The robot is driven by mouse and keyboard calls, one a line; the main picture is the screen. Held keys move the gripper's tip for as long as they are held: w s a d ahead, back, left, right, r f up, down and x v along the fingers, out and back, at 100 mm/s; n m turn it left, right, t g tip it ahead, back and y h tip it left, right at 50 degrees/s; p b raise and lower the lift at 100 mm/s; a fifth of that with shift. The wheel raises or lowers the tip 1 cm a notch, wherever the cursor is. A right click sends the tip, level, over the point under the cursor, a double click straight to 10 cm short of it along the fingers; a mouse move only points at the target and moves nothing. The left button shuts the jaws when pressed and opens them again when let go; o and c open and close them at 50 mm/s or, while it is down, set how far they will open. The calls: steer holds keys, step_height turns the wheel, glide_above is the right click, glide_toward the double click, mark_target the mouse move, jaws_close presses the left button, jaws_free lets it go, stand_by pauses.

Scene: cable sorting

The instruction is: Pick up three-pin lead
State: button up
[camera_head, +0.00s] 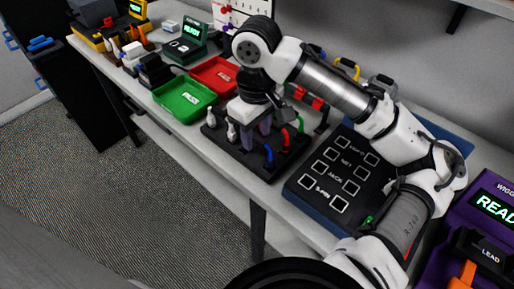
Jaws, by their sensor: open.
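My gripper (256,126) is open and points down over a black rack (250,167) on the bench. Its fingers are among the leads standing in the rack, and I cannot tell whether they touch one. White plug-like ends (231,131) stand left of the fingers. A blue lead (268,155), a red lead (284,138) and a green lead (300,123) curve up on the right. I cannot tell which of these is the three-pin lead. My gripper and wrist hide the back middle of the rack.
A green PASS tray (185,112) and a red FAIL tray (236,73) lie left of the rack. A dark labelled board (318,190) lies right of it. A purple tester (497,185) stands at far right. Red clips (309,98) are behind the rack, near my arm.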

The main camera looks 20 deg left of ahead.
steer(key=shift+w+a+f+p, duration=0.15)
steer(key=shift+f+p, duration=0.1)
steer(key=shift+f, duration=1.1)
steer(key=shift+w+d+f+p, duration=0.15)
steer(key=shift+f+p, duration=0.1)
steer(key=shift+f, duration=1.05)
steer(key=shift+a, duration=0.1)
jaws_close()
